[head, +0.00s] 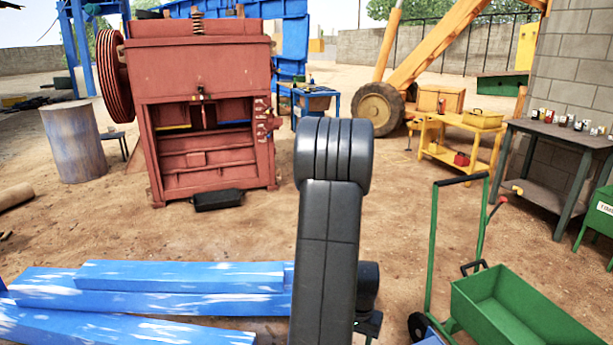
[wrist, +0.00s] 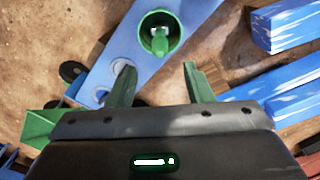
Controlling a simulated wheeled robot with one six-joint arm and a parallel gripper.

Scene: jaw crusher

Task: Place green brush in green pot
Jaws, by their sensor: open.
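In the wrist view, the green pot (wrist: 146,22) shows its round open mouth near the top centre, over a blue surface. The green brush (wrist: 160,46) appears inside the rim, its green end pointing toward my gripper and a pale part behind it. I cannot tell whether it touches the pot's bottom. My gripper (wrist: 158,72) is open, its two greenish fingers wide apart with nothing between them, and it is apart from the brush. In the head view my dark arm hides the gripper's fingers, and the pot and brush do not show.
The blue bench top (wrist: 112,60) has pale round marks. Blue beams (head: 150,295) lie at the lower left in the head view. A green cart (head: 520,310) is at the lower right. The red crusher (head: 200,70) stands behind, with open dirt ground before it.

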